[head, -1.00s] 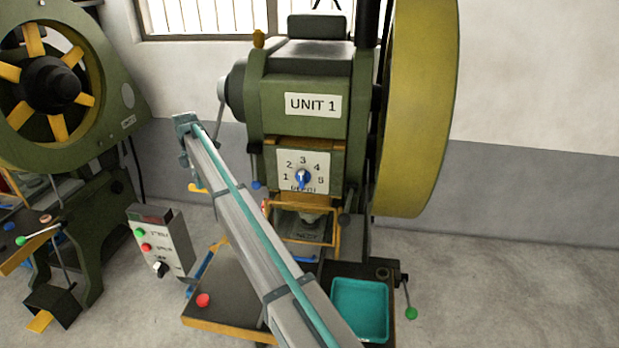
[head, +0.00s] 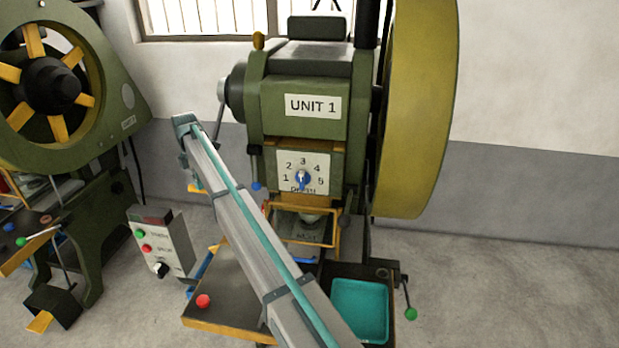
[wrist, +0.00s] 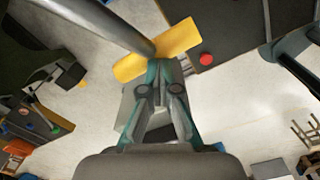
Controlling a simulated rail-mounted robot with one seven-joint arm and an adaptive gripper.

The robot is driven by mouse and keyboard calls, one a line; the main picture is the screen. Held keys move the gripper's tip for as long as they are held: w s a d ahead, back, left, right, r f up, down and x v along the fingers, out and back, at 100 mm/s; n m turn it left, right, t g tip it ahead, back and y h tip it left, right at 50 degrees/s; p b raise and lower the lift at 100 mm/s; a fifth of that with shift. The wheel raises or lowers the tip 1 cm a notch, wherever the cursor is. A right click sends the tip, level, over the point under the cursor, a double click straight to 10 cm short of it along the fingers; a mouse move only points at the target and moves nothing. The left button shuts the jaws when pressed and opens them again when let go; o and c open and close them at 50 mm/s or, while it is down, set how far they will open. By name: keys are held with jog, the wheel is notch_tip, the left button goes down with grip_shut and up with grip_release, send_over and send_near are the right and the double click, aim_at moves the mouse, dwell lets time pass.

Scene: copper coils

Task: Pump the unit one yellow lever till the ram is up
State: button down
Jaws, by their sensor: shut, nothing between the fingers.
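A yellow bar (wrist: 183,36), which I take for the yellow lever, lies just beyond my gripper in the wrist view. A thick grey rod (wrist: 120,30) crosses it from the upper left. My gripper (wrist: 168,70) is shut and empty, its tips close to the bar; I cannot tell whether they touch. In the head view my gripper is hidden, and a small yellow piece (head: 194,188) shows beside my arm. The green press marked UNIT 1 (head: 305,105) stands in the middle. Its ram is mostly hidden behind the orange guard (head: 337,228), so its height is unclear.
The press's dark table (head: 225,303) carries a red button (head: 203,301) and a teal tray (head: 360,309). A control box (head: 160,246) stands left of it. Another green press (head: 75,225) is at the far left. Clear floor (head: 490,290) lies to the right.

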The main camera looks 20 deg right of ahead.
jog(key=s+a+r+p, duration=0.1)
jog(key=s+r+p, duration=0.1)
jog(key=r, duration=0.3)
jog(key=s+a+r+p, duration=0.1)
jog(key=s+r+p, duration=0.1)
jog(key=r, duration=0.4)
jog(key=shift+s+a+p, duration=0.25)
jog(key=shift+s+p, duration=0.05)
jog(key=shift+p, duration=0.05)
dwell(0.5)
jog(key=shift+f, duration=0.65)
jog(key=shift+w+d+f+b, duration=0.2)
jog(key=shift+w+f+b, duration=0.15)
jog(key=shift+f, duration=0.55)
jog(key=shift+w+d+f+b, duration=0.2)
jog(key=shift+w+f+b, duration=0.15)
jog(key=shift+f, duration=0.5)
jog(key=shift+w+d+f+b, duration=0.2)
jog(key=shift+w+f+b, duration=0.15)
jog(key=shift+f, duration=0.55)
